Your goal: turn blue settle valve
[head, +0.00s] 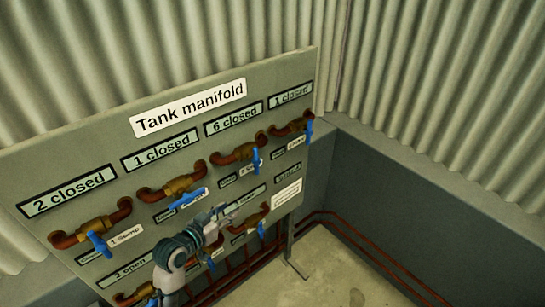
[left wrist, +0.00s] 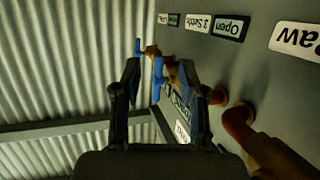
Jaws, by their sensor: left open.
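A grey upright board titled "Tank manifold" carries several brass valves with blue handles. My left gripper (head: 222,213) is in front of its lower row, pointing up and right. In the left wrist view its two dark fingers (left wrist: 165,78) are apart. A blue handle (left wrist: 159,78) shows between them, farther off; I cannot tell whether they touch it. An upside-down label reading "3 Sett…" (left wrist: 198,23) is beyond, beside an "Open" label (left wrist: 231,27). In the head view a blue handle (head: 261,229) hangs down just right of the gripper. My right gripper is not in view.
The board (head: 75,155) has other blue handles above, at "6 closed" (head: 256,160) and at the far right (head: 309,128). Another handle (head: 210,262) is close under my left arm. Red pipes (head: 350,240) run low along the wall. The floor at right is clear.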

